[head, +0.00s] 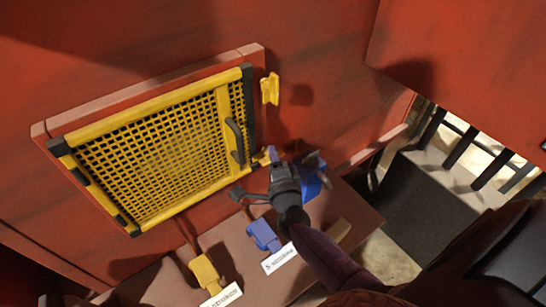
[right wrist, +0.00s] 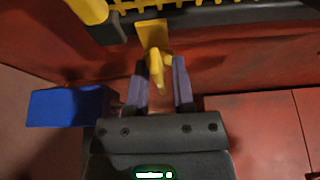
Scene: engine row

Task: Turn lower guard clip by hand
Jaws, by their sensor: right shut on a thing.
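The yellow mesh guard (head: 150,160) sits in its frame on the red engine wall, with a black handle (head: 234,142) on its right side. The upper guard clip (head: 270,88) is yellow and stands on the wall right of the guard's upper corner. The lower guard clip (right wrist: 153,36) is yellow and lies by the guard's lower right corner; my gripper partly hides it in the head view. My right gripper (right wrist: 161,88) has its purple-grey fingers on either side of the clip's tab and is shut on it. My left gripper is not in view.
Below the guard is a brown ledge with a blue block (head: 312,180), a blue-violet part (head: 264,235) and a yellow part (head: 206,273), with white labels in front of the last two. Dark steps (head: 425,190) and a railing are at the right.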

